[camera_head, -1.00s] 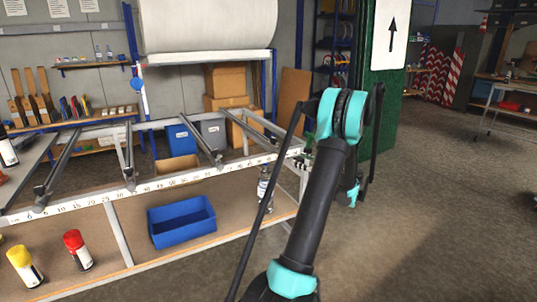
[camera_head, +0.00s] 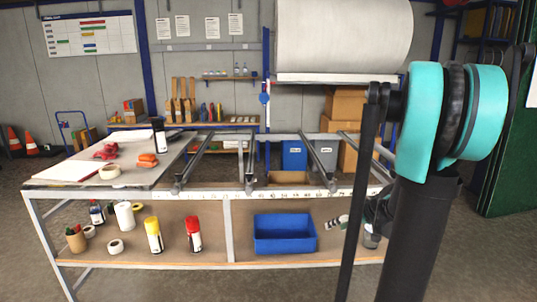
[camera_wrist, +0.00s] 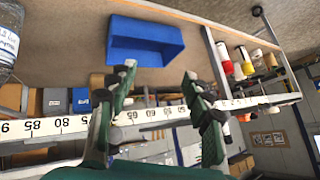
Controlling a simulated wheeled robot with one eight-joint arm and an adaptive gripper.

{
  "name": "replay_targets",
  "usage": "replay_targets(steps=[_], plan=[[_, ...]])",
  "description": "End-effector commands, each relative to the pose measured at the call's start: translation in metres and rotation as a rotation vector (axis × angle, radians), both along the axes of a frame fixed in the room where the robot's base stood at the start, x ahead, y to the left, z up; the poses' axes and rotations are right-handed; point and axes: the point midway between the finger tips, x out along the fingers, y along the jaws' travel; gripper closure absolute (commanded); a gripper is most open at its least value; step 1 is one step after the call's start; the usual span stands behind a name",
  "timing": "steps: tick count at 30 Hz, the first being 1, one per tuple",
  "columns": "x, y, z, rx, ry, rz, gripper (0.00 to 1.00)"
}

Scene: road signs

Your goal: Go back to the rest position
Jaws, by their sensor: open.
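My gripper (camera_wrist: 160,88) shows in the wrist view with its two dark green fingers spread apart and nothing between them. That view is turned upside down. A blue bin (camera_wrist: 146,42) and the workbench's ruler edge (camera_wrist: 150,115) lie beyond the fingers. In the head view my teal and black arm fills the right side, and the gripper is mostly hidden behind it, near the right end of the bench. No rest position is marked in either view.
The workbench (camera_head: 230,195) has a top with metal rails and a lower shelf. The blue bin (camera_head: 284,233), a yellow can (camera_head: 154,235) and a red can (camera_head: 193,234) stand on the shelf. A white roll (camera_head: 345,35) hangs behind. Floor at the lower left is bare.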

Motion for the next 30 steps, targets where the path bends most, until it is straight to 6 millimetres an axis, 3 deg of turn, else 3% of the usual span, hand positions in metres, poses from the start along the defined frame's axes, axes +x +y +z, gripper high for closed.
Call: replay_targets(steps=[1, 6, 12, 15, 21, 30], plan=[[-0.020, 0.019, -0.005, -0.024, 0.046, -0.004, 0.50], [-0.083, 0.054, -0.024, -0.120, 0.179, -0.071, 0.50], [-0.151, 0.067, -0.045, -0.250, 0.260, -0.168, 0.50], [-0.176, 0.066, -0.054, -0.301, 0.271, -0.212, 0.50], [-0.198, 0.062, -0.061, -0.351, 0.272, -0.263, 0.50], [-0.199, 0.060, -0.062, -0.356, 0.271, -0.271, 0.50]])
